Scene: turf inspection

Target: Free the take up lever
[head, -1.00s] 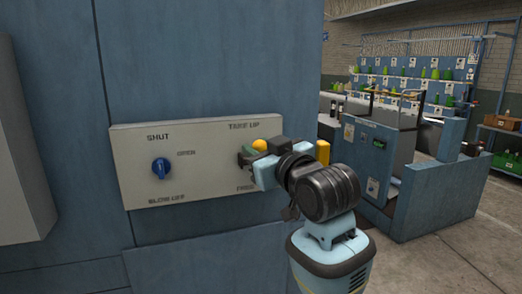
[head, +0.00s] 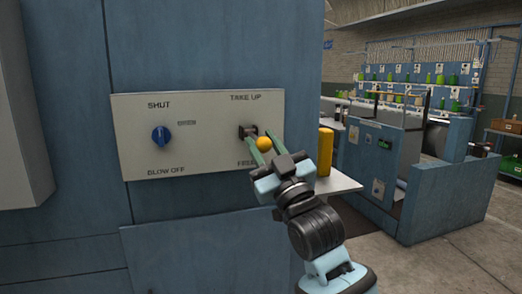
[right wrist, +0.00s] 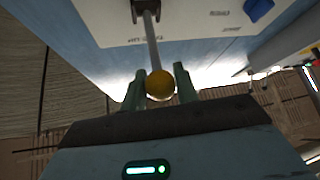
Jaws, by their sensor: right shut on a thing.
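The take up lever is a short rod with a yellow ball knob (head: 264,143), coming out of a dark pivot (head: 247,131) on the right of a pale panel (head: 205,115). It stands between the labels TAKE UP above and FREE below, with the knob slightly below the pivot. My right gripper (head: 260,140) has its green fingers on both sides of the knob, shut on it. In the right wrist view the knob (right wrist: 160,85) sits between the fingertips (right wrist: 160,70), with the rod running up to its pivot. My left gripper is not in view.
A blue rotary knob (head: 161,136) is on the panel's left, marked SHUT, OPEN and BLOW OFF. A yellow post (head: 325,151) stands just right of the panel, by a pale ledge (head: 338,182). A grey box (head: 22,130) juts out at the left.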

